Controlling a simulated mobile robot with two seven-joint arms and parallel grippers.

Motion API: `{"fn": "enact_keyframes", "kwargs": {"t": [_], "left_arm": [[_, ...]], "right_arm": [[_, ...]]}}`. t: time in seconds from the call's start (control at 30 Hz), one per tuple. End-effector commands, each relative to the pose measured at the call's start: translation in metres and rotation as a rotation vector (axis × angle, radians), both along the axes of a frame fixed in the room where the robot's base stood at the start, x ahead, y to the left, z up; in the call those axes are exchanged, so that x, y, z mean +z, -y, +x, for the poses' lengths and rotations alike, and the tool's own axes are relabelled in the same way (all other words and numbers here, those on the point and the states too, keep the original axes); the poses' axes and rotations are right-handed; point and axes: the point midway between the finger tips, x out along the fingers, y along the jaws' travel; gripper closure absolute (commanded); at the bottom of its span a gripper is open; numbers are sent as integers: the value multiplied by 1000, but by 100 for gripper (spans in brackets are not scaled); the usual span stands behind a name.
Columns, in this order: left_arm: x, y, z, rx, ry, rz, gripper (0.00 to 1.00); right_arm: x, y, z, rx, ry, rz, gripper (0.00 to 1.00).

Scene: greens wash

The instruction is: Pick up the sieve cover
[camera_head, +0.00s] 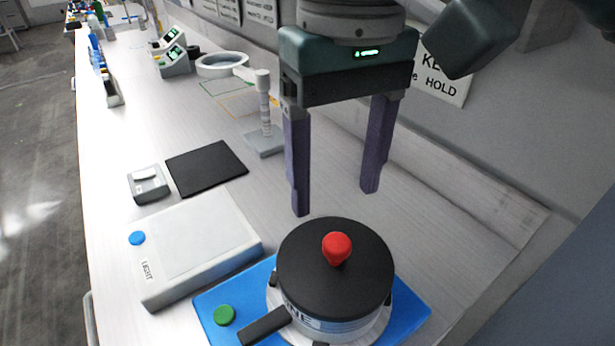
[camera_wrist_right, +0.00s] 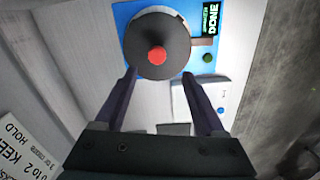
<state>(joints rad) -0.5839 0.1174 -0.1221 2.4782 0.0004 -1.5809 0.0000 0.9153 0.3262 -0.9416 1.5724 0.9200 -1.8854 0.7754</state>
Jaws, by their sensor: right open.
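The sieve cover (camera_head: 310,266) is a round black lid with a red knob (camera_head: 337,249). It sits on a pale, metallic round body (camera_head: 345,328) with a black side handle, which stands on a blue base. My right gripper (camera_head: 335,200) is open and empty, its two purple fingers above and behind the cover in the head view. In the right wrist view the cover (camera_wrist_right: 150,30) lies beyond the fingertips of my right gripper (camera_wrist_right: 160,72), with the red knob roughly between them in line. My left gripper is not in view.
The blue base (camera_head: 412,312) has a green button (camera_head: 224,315). A white light box (camera_head: 200,250), a black mat (camera_head: 206,168), a small scale-like device (camera_head: 148,184) and a stand with a rod (camera_head: 265,115) are to the left. The wall is on the right.

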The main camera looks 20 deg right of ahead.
Motion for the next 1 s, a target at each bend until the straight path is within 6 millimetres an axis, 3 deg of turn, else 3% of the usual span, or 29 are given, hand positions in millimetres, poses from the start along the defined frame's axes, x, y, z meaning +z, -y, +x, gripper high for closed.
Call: {"fn": "enact_keyframes", "kwargs": {"t": [0.67,0.97,1.0], "left_arm": [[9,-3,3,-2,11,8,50],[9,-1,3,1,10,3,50],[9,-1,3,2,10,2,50]], "right_arm": [[-89,8,-6,-2,-2,-3,28],[-95,8,-5,0,1,-2,28],[-95,8,-5,0,1,-2,31]]}}
